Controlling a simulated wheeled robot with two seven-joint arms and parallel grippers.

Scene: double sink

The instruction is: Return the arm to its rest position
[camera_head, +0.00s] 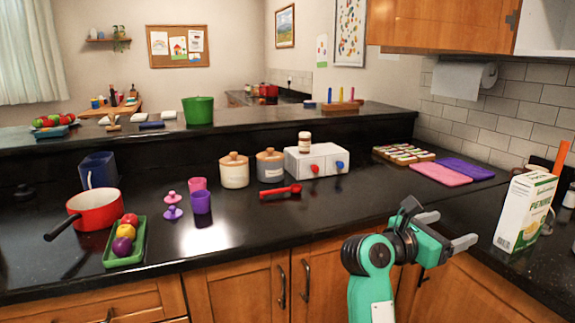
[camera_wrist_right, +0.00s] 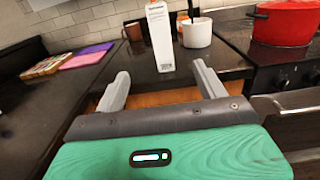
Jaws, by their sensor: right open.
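My right gripper (camera_head: 447,229) is in front of the counter's edge near the inner corner, at the lower right of the head view. Its two grey fingers are apart, and nothing is between them. In the right wrist view the open fingers (camera_wrist_right: 160,88) point toward the counter, with a white carton (camera_wrist_right: 160,38) standing beyond them. The same carton (camera_head: 525,210) stands on the right counter in the head view, apart from the gripper. My left gripper is in neither view.
A red pot (camera_wrist_right: 286,22) sits on the stove at right. The counter's middle front is clear.

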